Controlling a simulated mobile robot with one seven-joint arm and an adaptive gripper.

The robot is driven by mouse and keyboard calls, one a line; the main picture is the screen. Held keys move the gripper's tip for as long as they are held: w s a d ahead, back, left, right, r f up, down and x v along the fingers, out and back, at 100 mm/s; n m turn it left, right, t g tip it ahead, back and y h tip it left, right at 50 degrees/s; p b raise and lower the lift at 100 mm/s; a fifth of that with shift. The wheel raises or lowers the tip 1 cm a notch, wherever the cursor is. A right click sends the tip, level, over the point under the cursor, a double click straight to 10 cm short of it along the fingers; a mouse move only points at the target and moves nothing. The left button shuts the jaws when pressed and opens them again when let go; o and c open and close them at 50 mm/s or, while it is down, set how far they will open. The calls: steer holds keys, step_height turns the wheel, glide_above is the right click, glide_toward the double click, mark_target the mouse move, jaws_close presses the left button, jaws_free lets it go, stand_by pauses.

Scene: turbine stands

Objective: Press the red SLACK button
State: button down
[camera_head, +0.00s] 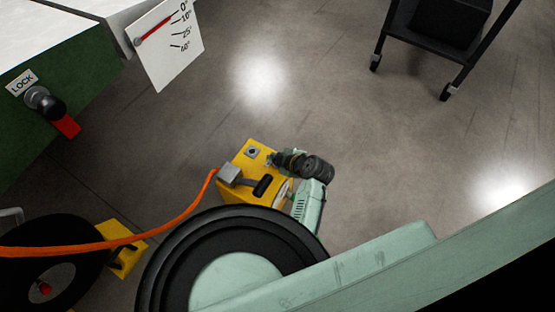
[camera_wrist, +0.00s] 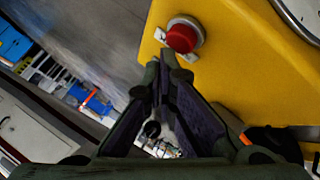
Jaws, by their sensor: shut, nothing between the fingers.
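The red button (camera_wrist: 181,38) is a round cap in a pale metal collar on the yellow box (camera_wrist: 250,70) in the wrist view. A white label beneath it is partly covered by my fingers, and its text cannot be read. My gripper (camera_wrist: 164,72) is shut and empty, with its fingertips just below the red cap in the picture. A small gap shows between tips and cap; I cannot tell the depth. In the head view, my gripper (camera_head: 271,159) is at the upper right of the yellow box (camera_head: 236,192), and the red button cannot be made out.
An orange cable (camera_head: 150,233) runs left from a grey connector (camera_head: 229,174) on the box. A black wheel (camera_head: 65,262) stands at lower left. A green stand with a LOCK knob (camera_head: 44,103) and angle scale (camera_head: 168,45) is upper left. A dark cart (camera_head: 440,45) is upper right; open floor lies between.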

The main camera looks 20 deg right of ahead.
steer(key=shift+s+a+f, duration=0.1)
steer(key=shift+s+f, duration=0.15)
steer(key=shift+f, duration=0.2)
steer(key=shift+s+a+f, duration=0.1)
steer(key=shift+s+f, duration=0.1)
steer(key=shift+f, duration=0.25)
steer(key=shift+r+p, duration=0.1)
steer(key=shift+p, duration=0.2)
steer(key=shift+r+p, duration=0.45)
steer(key=shift+w+d+r+p, duration=0.1)
steer(key=shift+r+p, duration=0.7)
steer(key=shift+r, duration=0.4)
steer(key=shift+w+r+p, duration=0.1)
steer(key=shift+r+p, duration=0.65)
steer(key=shift+r, duration=0.4)
